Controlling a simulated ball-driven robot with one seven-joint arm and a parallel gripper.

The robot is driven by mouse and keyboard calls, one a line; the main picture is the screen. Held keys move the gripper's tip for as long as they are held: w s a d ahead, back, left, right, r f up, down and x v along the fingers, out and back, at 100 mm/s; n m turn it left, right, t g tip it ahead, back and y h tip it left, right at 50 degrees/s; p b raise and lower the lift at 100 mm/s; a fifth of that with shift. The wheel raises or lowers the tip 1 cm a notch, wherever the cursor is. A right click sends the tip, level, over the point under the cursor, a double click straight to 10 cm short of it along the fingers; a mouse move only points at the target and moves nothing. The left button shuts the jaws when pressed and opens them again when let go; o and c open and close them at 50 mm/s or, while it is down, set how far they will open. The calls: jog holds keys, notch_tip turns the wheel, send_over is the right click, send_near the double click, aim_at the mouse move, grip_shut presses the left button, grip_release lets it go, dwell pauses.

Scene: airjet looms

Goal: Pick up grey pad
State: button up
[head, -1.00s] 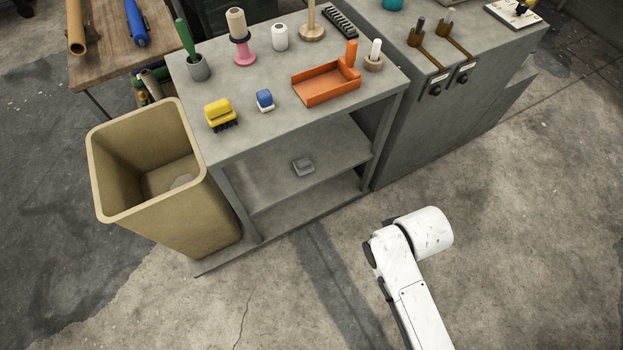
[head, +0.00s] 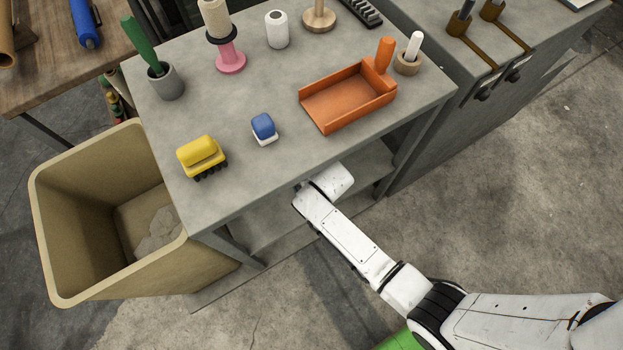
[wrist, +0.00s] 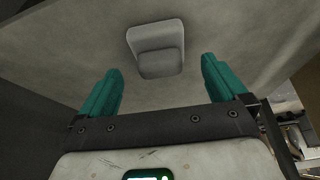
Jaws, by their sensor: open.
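The grey pad (wrist: 157,48) shows in the wrist view, lying on a grey shelf surface. It is a light grey block with rounded corners and a raised part. My gripper (wrist: 160,80) has two teal fingers, spread apart and empty. The pad is beyond the fingertips, roughly centred between them, and not touched. In the head view my arm reaches in at the front edge of the grey cart, below its top. There the pad and the fingers are hidden by the cart top and my arm.
The cart top (head: 235,180) overhangs the lower shelf (head: 265,222). On the top stand a yellow brush (head: 202,155), a blue-and-white item (head: 264,129) and an orange tray (head: 348,100). A tan bin (head: 75,285) stands at the left. Open floor (head: 480,200) lies at the right.

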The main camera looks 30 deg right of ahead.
jog(key=x, duration=0.3)
jog(key=shift+f+b, duration=0.15)
jog(key=shift+b, duration=0.2)
jog(key=shift+c, duration=0.4)
jog(key=c, duration=1.1)
